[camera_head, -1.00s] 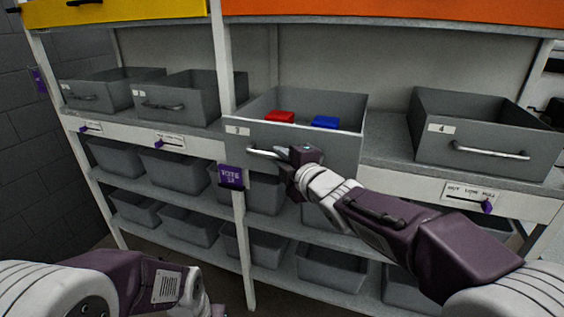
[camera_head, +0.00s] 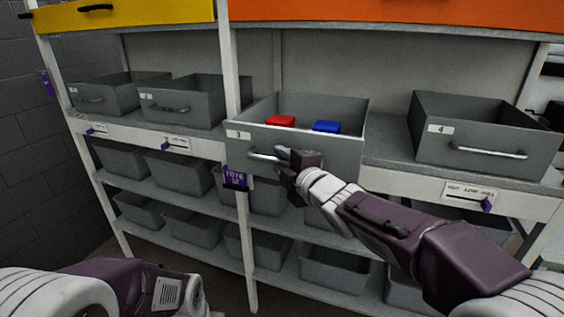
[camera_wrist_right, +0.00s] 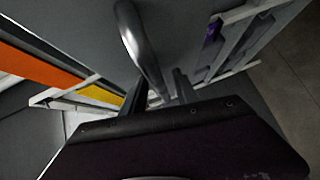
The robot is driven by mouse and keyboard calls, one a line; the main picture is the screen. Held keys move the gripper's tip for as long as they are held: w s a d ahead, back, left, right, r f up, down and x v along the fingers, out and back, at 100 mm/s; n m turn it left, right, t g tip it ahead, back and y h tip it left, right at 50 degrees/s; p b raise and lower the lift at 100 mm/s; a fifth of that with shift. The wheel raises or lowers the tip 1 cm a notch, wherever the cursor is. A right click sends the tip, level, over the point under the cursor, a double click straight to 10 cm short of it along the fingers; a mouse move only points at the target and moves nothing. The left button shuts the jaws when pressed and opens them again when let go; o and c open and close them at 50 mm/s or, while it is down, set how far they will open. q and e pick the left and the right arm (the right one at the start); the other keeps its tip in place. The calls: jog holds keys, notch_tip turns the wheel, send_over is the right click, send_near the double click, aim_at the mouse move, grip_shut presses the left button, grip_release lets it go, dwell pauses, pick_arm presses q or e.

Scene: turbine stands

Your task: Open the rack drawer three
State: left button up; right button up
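Drawer three (camera_head: 335,158) is a grey open-topped drawer labelled 3, at the middle of the upper shelf. It sticks out past the shelf edge, and a red block (camera_head: 281,121) and a blue block (camera_head: 326,127) show inside. Its silver bar handle (camera_head: 262,157) is on the front panel. My right gripper (camera_head: 287,160) is at the right part of this handle. In the right wrist view the handle (camera_wrist_right: 140,45) runs down between the two fingers (camera_wrist_right: 158,92), which appear closed around it. My left arm shows at the lower left; its gripper is out of view.
Drawer four (camera_head: 485,135) stands to the right, and two more grey drawers (camera_head: 182,105) stand to the left. Grey bins (camera_head: 180,172) fill the lower shelves. A white post (camera_head: 243,215) with a purple tag (camera_head: 235,178) stands below drawer three's left side.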

jog(key=shift+s+d, duration=0.15)
jog(key=shift+s, duration=0.15)
jog(key=v, duration=0.8)
jog(key=shift+s, duration=0.2)
